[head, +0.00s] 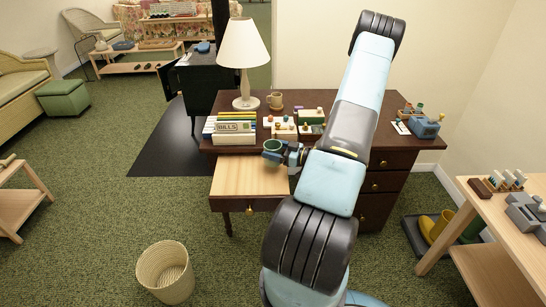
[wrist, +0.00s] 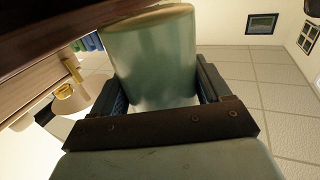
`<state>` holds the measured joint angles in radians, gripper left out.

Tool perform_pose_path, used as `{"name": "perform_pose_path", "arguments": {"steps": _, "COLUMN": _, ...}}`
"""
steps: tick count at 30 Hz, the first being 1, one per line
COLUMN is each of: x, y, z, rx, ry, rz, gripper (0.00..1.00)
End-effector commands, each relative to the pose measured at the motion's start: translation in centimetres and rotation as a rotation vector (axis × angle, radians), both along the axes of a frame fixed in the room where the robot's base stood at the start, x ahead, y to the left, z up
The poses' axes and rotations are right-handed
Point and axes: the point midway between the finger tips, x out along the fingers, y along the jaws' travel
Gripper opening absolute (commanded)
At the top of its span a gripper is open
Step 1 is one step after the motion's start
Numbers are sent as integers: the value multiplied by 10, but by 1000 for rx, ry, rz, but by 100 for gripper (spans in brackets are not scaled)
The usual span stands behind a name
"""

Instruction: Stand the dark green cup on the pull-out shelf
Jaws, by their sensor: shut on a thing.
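The dark green cup (head: 272,146) is held in my gripper (head: 292,154), near the back right of the pull-out shelf (head: 248,180). The shelf is a pale wood board extending from the left front of the dark desk, bare where it shows. In the head view the cup looks upright, with its open mouth up. I cannot tell whether its base touches the shelf or hangs above it. In the wrist view the cup (wrist: 152,62) fills the space between the two fingers of my gripper (wrist: 163,90), which are shut on its sides.
The desk top (head: 345,118) holds a white lamp (head: 243,62), a tan mug (head: 275,100), a bills box (head: 234,130) and small trays behind the cup. A wicker basket (head: 166,271) stands on the carpet in front. The shelf's left and front parts are clear.

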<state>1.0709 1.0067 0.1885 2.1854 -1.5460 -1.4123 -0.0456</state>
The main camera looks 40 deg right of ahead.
Motion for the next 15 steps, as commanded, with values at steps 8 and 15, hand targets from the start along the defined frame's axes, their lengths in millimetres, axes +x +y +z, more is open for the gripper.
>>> {"name": "perform_pose_path", "arguments": {"steps": 8, "x": 6, "y": -3, "z": -20, "rx": 2, "ry": 1, "rz": 1, "gripper": 41}}
{"name": "perform_pose_path", "arguments": {"steps": 15, "x": 6, "y": -3, "z": -37, "rx": -1, "ry": -2, "rz": 1, "gripper": 41}}
